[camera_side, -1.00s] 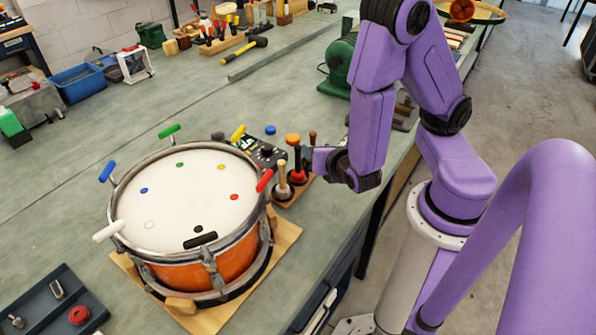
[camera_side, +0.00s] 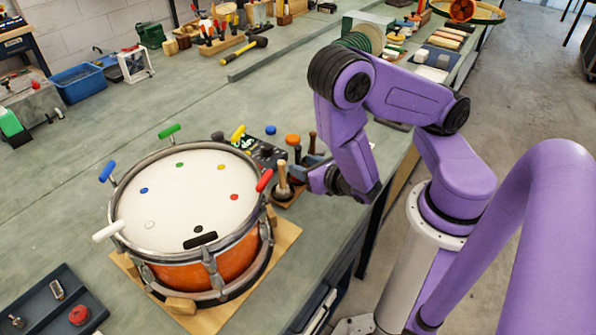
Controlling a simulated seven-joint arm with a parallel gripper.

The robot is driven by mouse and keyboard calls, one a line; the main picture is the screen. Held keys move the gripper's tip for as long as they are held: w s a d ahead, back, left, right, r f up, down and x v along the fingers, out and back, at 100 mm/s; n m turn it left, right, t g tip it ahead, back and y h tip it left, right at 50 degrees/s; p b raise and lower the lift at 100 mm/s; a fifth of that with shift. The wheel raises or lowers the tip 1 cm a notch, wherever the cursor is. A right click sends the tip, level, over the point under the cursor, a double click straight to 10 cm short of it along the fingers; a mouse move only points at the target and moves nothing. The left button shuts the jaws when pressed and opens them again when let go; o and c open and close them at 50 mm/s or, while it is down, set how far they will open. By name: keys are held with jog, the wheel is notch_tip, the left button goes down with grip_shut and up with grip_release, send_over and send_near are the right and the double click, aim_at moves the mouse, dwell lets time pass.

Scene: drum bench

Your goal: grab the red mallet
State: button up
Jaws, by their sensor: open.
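My gripper (camera_side: 305,171) is at the mallet rack, right of the drum, with its jaws open. Its fingers are small and dark here, and I cannot tell whether they are around or beside a mallet. The red mallet's red head is hidden behind my gripper. A dark upright handle (camera_side: 297,154) that seems to belong to it shows just above the fingers. A tan-handled mallet (camera_side: 282,176) with a dark head stands upright in the rack (camera_side: 287,200), left of my gripper.
The drum (camera_side: 187,194) on its wooden base stands close to the left, with a red handle (camera_side: 264,180) on its rim toward the rack. A dark control box (camera_side: 262,153) and an orange knob (camera_side: 292,139) are behind.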

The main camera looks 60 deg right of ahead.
aim_at(300, 164)
jog(key=shift+x, duration=2.7)
grip_shut()
